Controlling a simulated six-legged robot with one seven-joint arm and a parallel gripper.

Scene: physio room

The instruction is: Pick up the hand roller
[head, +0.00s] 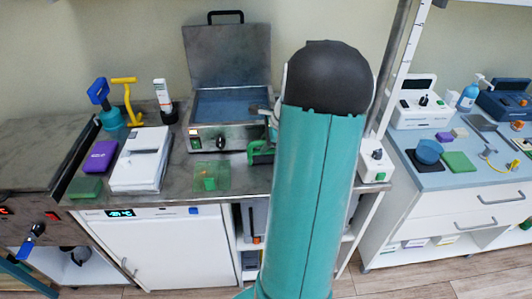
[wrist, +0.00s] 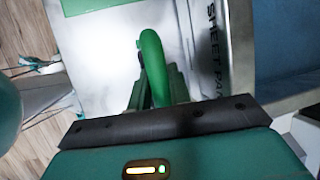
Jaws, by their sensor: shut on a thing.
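A bright green curved handle, seemingly the hand roller (wrist: 151,62), stands up between the fingers of my gripper (wrist: 160,95) in the wrist view. The jaws are shut on it. In the head view its green part (head: 261,157) shows just left of my arm, by the front right corner of the steel heating unit. My arm hides most of the gripper there. Whether the roller touches the counter cannot be told.
The open-lidded steel unit (head: 205,140) stands behind on the counter. A clear green sheet (head: 222,176) lies in front of it. A white box (head: 140,160), purple block (head: 100,157) and green block (head: 85,187) lie left. A white device (head: 375,163) stands right of my arm.

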